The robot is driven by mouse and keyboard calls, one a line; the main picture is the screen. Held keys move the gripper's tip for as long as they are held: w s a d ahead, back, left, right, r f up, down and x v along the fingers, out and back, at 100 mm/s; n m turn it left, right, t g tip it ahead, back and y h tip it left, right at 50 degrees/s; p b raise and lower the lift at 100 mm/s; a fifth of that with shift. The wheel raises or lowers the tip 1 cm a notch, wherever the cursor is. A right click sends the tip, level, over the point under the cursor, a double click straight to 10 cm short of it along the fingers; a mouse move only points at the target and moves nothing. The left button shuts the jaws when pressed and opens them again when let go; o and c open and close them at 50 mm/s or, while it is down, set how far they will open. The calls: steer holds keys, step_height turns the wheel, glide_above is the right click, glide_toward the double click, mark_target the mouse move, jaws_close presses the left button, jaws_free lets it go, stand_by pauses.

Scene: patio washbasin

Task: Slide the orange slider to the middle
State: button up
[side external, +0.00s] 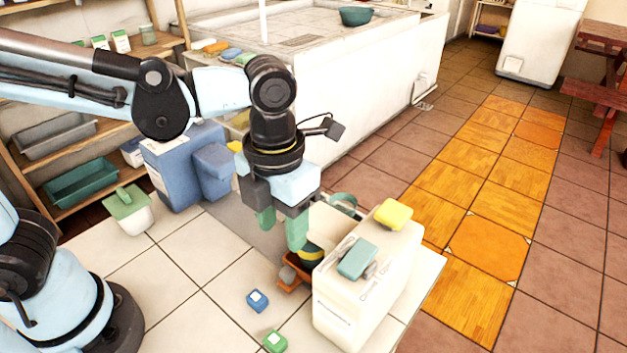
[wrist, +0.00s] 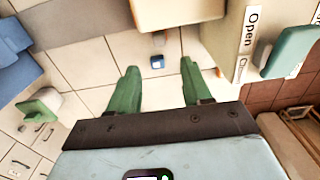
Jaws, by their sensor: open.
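I cannot make out a clear orange slider in either view. A white box (side external: 355,290) with printed "Open" lettering stands on the pale tiles. The lettering also shows on the box in the wrist view (wrist: 250,30). A small orange-brown piece (side external: 289,287) lies low beside the box's left side, partly hidden by grey and dark items. My gripper (side external: 282,228) has green fingers pointing down, left of the box and above that piece. In the wrist view my gripper (wrist: 159,66) is open, with nothing seen held between the fingers.
A teal block (side external: 357,258) and a yellow sponge (side external: 393,214) sit on the box. A blue block (side external: 257,300) and a green block (side external: 274,341) lie in front. A blue bin (side external: 185,165) and a white pot with a green lid (side external: 128,210) stand left. Front-left tiles are clear.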

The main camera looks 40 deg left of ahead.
mark_target(286, 271)
step_height(286, 271, down, 10)
steer(key=shift+r, duration=0.1)
stand_by(0.4)
jaws_close()
stand_by(0.3)
